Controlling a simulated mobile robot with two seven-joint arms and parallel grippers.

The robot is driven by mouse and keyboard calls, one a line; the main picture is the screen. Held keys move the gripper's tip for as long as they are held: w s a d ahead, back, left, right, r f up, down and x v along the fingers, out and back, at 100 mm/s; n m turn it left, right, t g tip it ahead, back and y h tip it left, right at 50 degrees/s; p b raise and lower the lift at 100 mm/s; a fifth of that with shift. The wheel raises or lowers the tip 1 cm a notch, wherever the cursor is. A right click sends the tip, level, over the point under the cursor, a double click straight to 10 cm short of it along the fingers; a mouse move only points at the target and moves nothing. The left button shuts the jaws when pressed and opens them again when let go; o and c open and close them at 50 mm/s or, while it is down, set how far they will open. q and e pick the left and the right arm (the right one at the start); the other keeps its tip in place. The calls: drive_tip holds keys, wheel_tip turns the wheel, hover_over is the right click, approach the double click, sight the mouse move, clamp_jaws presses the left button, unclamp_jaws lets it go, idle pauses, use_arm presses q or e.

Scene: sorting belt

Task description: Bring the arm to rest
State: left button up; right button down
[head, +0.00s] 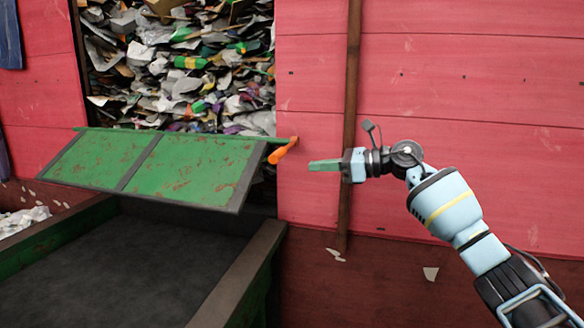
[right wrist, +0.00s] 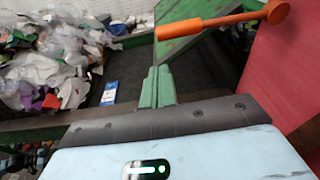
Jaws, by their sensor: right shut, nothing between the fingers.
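My right gripper (head: 325,165) is held out in front of the red wall, with its green fingers pointing left. In the right wrist view its fingers (right wrist: 157,88) are together with nothing between them. An orange handle (head: 283,151) sits at the right end of the green hatch flap (head: 190,172), a little left of the fingertips and apart from them. The handle also shows in the right wrist view (right wrist: 225,20), beyond the fingers. The flap is tilted over the dark belt (head: 120,265). My left gripper is out of view.
A heap of mixed waste (head: 180,70) fills the opening behind the flap. The red wall (head: 480,90) stands close behind my right arm, with a brown vertical post (head: 351,90). The belt's side rail (head: 240,275) runs at the lower middle. The belt part in the head view is bare.

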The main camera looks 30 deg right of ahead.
drive_tip(key=a+f+m+y, duration=0.3)
drive_tip(key=a+f+m, duration=0.4)
drive_tip(key=a+f, duration=0.6)
drive_tip(key=s+a+f+m+t+h, duration=0.2)
drive_tip(key=s+f+m, duration=0.2)
drive_tip(key=f+m, duration=0.3)
drive_tip(key=s+a+f+m+t+h, duration=0.1)
drive_tip(key=s+a+f+m+t, duration=0.15)
drive_tip(key=f+m, duration=0.45)
drive_tip(key=s+a+f+m+g+h, duration=0.2)
drive_tip(key=s+f+m, duration=0.5)
drive_tip(key=s, duration=0.5)
drive_tip(key=s+a+f+m+g+h, duration=0.2)
drive_tip(key=s+f+m, duration=0.5)
drive_tip(key=s+f, duration=0.4)
drive_tip(key=s+a+f+m+g+h, duration=0.2)
drive_tip(key=s+f+m+g+h, duration=0.2)
drive_tip(key=s, duration=0.9)
wheel_tip(320, 180, down, 6)
drive_tip(key=m, duration=0.3)
drive_tip(key=shift+a+r+m+h+p, duration=0.2)
drive_tip(key=shift+m+h+p, duration=0.1)
drive_tip(key=shift+p, duration=0.1)
